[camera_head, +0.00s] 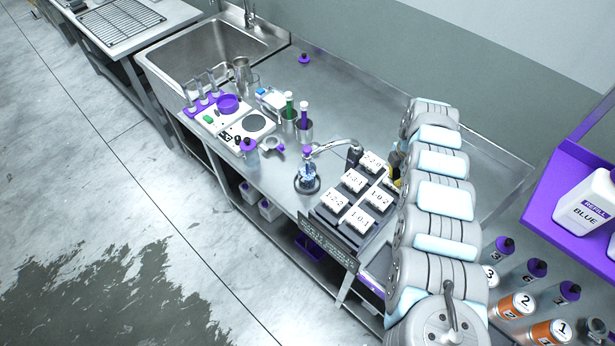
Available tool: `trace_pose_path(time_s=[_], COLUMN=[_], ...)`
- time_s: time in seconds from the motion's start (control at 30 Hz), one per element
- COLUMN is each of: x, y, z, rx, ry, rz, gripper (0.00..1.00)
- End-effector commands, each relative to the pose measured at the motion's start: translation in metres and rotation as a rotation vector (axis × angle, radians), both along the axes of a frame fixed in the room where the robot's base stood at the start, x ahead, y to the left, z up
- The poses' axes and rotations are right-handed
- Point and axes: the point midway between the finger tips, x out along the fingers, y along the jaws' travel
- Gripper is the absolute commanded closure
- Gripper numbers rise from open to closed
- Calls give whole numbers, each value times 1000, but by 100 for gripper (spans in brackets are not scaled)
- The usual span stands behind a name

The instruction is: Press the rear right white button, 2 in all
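A dark panel on the steel bench carries several white labelled blocks that look like large buttons. The one at its back, marked 2-2-0 (373,162), shows in full. Nearer ones are marked 1-3-1 (354,182), 1-0-2 (381,198), 1-2-2 (333,201) and 1-0-1 (360,220). My grey arm passes along the panel's right side and covers the area there, so I cannot tell whether another white block stands behind it. My gripper does not show; I see only arm links. No contact with a block is visible.
A flask (307,180) stands left of the panel under a curved metal spout (332,146). Farther left are metal cups with bottles (303,128), a hotplate (255,123) and a sink (205,55).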

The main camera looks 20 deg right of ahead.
Motion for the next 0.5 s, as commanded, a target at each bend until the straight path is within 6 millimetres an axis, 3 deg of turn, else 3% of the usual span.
trace_pose_path(time_s=[0.5], x=[-1], y=[0], z=[15], rx=[1], ry=[1], rz=[0], gripper=[100])
